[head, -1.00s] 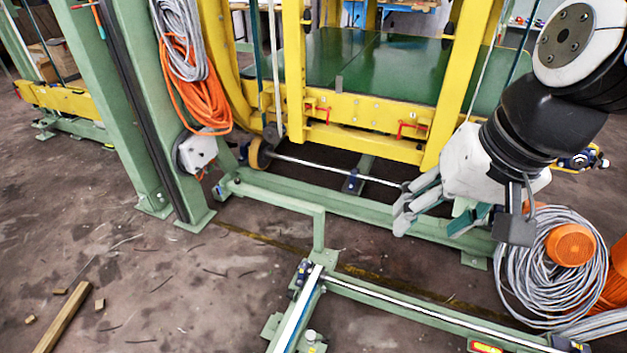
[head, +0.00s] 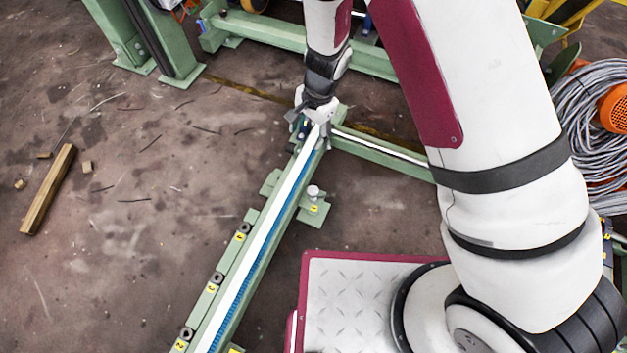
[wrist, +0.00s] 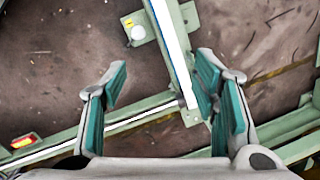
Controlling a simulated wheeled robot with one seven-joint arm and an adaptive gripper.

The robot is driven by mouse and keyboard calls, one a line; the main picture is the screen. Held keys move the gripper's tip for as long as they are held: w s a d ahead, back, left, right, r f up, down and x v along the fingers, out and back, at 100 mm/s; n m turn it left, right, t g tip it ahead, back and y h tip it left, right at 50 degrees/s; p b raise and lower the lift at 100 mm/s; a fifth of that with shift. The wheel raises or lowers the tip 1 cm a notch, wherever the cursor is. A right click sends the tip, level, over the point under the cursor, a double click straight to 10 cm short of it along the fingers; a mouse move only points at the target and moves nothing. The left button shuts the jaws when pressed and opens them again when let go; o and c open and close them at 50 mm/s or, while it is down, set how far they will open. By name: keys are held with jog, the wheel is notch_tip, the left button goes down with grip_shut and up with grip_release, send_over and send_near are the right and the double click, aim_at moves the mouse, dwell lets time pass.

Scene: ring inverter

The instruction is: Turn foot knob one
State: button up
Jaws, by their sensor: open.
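A silver round knob (head: 313,191) stands on a small green foot plate beside the long green rail (head: 268,225). A yellow label (head: 313,208) sits on that plate; its number is too small to read. In the wrist view the knob (wrist: 138,32) is at the top, with a yellow label beside it. My gripper (head: 309,124) points down over the far end of the rail, beyond the knob in the head view. In the wrist view my gripper (wrist: 162,63) has its fingers wide apart and empty. The knob lies ahead of the fingertips, apart from them.
Dark knobs (head: 217,277) with yellow labels line the rail's left side. A green cross beam (head: 380,155) meets the rail near my gripper. A grey cable coil (head: 590,95) lies at right. A wooden bar (head: 48,190) lies on the open floor at left.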

jog(key=m+h+b, duration=0.1)
jog(key=h+b, duration=0.1)
jog(key=b, duration=0.2)
send_near(313, 190)
notch_tip(313, 190, down, 9)
jog(key=b, duration=0.5)
jog(key=shift+b, duration=0.3)
jog(key=shift+d, duration=0.1)
jog(key=shift+s, duration=0.1)
jog(key=c, duration=1.2)
